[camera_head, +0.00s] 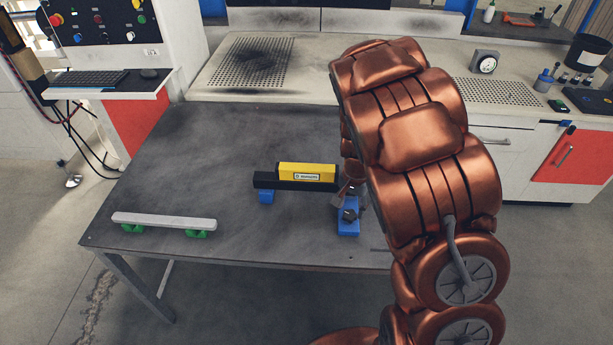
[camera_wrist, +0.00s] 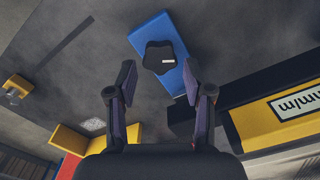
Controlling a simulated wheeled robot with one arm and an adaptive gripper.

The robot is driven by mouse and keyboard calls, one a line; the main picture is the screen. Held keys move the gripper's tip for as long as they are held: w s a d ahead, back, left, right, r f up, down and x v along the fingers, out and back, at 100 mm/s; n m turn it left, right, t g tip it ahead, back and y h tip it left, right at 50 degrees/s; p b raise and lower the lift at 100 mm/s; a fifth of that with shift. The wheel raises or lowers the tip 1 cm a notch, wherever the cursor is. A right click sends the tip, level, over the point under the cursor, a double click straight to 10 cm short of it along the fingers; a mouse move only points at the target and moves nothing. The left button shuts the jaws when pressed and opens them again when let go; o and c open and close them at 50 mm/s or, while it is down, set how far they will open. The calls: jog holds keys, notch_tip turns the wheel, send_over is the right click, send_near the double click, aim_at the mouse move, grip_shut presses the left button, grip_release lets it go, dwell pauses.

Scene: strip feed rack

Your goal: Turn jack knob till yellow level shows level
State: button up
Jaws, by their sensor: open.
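The yellow level (camera_head: 293,170) lies on top of a black bar (camera_head: 265,181) on the table. Its label also shows at the right of the wrist view (camera_wrist: 295,105), but the bubble cannot be made out. The bar's left end rests on a blue block (camera_head: 266,196). At its right end is a blue jack (camera_head: 347,229) with a dark lobed jack knob (camera_head: 350,215). In the wrist view the black knob (camera_wrist: 158,55) with a small white mark shows ahead, between the fingertips. My gripper (camera_wrist: 158,82) is open and empty near the knob.
A grey bar (camera_head: 165,221) on green blocks (camera_head: 196,234) lies at the table's front left. The dark table (camera_head: 200,160) is clear behind it. A bench with a dial gauge (camera_head: 485,62) stands at the back right. A yellow object (camera_wrist: 18,82) shows left in the wrist view.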

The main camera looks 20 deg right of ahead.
jog(key=shift+r+p, duration=0.45)
jog(key=shift+r, duration=1.35)
jog(key=o, duration=0.3)
notch_tip(320, 180, up, 6)
jog(key=shift+p, duration=0.7)
